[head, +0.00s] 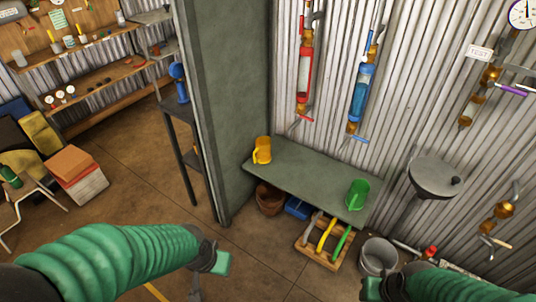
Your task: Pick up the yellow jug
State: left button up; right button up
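The yellow jug (262,150) stands upright at the left end of a grey-green bench (310,176) against the corrugated wall, close to the partition. A green jug (357,194) stands at the bench's right end. My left gripper (212,270) is at the lower middle, in front of the bench and well apart from the yellow jug; nothing is clearly held in it. My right gripper (372,288) is at the bottom edge, partly cut off, near a metal bucket. The opening of both grippers is unclear.
A green partition (220,110) stands just left of the bench. Below it are a brown pot (270,198), a blue box (298,208) and a wooden crate with coloured handles (322,242). The grey bucket (379,256) is at right. A round basin (436,176) juts from the wall.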

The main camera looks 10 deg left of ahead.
aim_at(262, 152)
jog(key=i+j+u, duration=0.25)
jog(key=i+j, duration=0.15)
jog(key=i, duration=0.15)
jog(key=i+j+u, duration=0.2)
jog(key=i, duration=0.4)
jog(key=i+j+u, duration=0.25)
jog(key=i, duration=0.35)
jog(key=i+u, duration=0.25)
jog(key=i, duration=0.4)
